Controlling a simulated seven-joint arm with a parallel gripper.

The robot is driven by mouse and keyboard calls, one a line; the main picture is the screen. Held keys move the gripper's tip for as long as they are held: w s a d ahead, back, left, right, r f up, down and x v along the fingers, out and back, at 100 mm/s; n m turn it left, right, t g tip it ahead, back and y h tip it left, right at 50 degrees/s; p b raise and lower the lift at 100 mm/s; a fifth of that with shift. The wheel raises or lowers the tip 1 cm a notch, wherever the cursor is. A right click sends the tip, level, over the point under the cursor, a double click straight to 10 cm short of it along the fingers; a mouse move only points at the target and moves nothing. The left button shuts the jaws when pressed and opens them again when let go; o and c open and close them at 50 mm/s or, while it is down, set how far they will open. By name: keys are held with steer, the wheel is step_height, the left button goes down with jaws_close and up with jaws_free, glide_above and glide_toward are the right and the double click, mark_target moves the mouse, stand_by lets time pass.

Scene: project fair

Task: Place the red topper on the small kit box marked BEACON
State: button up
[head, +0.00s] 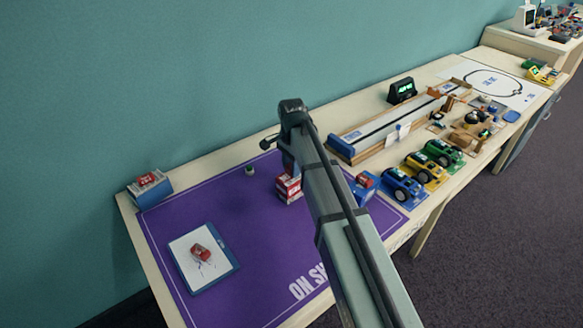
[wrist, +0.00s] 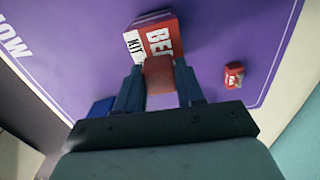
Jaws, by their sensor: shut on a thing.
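My gripper (wrist: 160,88) is shut on a plain reddish block, the red topper (wrist: 158,72). The red and white kit box (wrist: 162,38) is just beyond the topper, with "KIT" and "BE" readable and the rest of the word covered. In the head view this box (head: 289,189) stands on the purple mat, under and beside my gripper (head: 291,166). The topper overlaps the box's face in the wrist view; I cannot tell whether they touch. The topper cannot be made out in the head view.
A blue box with a red piece on top (head: 365,187) stands right of my arm. Another (head: 150,190) stands at the mat's left. A clipboard (head: 228,262) holds a red object. Toy cars (head: 403,187) stand right.

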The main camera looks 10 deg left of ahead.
steer(key=shift+f, duration=0.4)
steer(key=shift+f, duration=0.1)
steer(key=o, duration=1)
step_height(320, 180, up, 12)
steer(key=shift+r, duration=0.15)
